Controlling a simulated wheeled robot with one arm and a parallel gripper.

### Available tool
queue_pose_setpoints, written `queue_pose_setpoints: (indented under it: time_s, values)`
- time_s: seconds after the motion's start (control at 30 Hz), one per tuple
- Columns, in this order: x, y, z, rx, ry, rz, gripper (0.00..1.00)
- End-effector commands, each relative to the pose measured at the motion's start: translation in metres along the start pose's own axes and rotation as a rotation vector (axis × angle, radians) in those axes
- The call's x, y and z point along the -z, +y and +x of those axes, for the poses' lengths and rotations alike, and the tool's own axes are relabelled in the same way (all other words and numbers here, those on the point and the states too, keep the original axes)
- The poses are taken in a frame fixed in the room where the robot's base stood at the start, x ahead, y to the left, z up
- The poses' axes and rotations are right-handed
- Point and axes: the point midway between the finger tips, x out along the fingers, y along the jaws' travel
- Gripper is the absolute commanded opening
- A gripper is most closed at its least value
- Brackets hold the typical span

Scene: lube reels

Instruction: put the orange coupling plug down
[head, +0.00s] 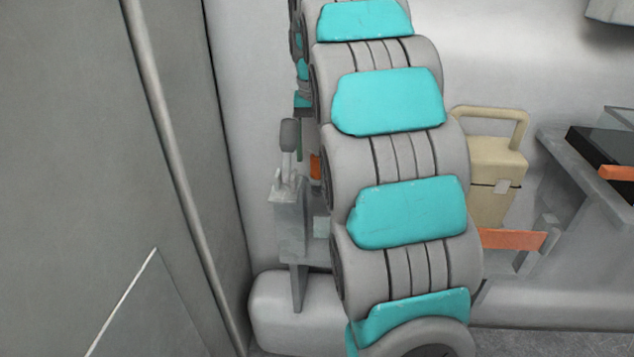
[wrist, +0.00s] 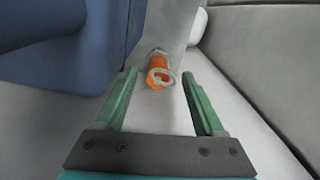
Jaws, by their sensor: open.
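The orange coupling plug (wrist: 156,62) shows in the wrist view, with a pale ring at its near end. It sits against a light grey upright piece, just beyond the fingertips. My gripper (wrist: 160,75) is open, its two green fingers apart, one on each side of the line to the plug. Clear gaps show between the plug and both fingers. In the head view my arm hides most of the gripper. A small orange patch (head: 315,167) shows beside the arm; I cannot tell whether it is the plug.
A grey metal stand with a lever (head: 288,205) is left of my arm in the head view. A beige can with a handle (head: 493,170) stands to the right, near a grey bench (head: 590,180). A large grey panel (head: 80,150) fills the left side.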

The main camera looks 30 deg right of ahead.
Motion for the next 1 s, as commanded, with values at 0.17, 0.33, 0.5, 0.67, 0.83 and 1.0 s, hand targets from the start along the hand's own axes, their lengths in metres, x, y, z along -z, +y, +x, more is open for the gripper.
queue_pose_setpoints:
  time_s: [0.17,0.33,0.5,0.67,0.83,1.0]
  values:
    - [0.0,0.003,0.024,-0.001,-0.004,0.002,0.71]
    - [0.0,0.003,0.034,-0.001,-0.001,0.001,0.71]
    - [0.001,0.003,0.034,-0.001,-0.001,0.001,0.71]
    - [0.001,0.003,0.034,-0.001,-0.001,0.001,0.53]
    - [0.001,0.003,0.034,0.0,-0.001,0.001,0.34]
    - [0.001,0.003,0.034,-0.001,-0.001,0.001,0.15]
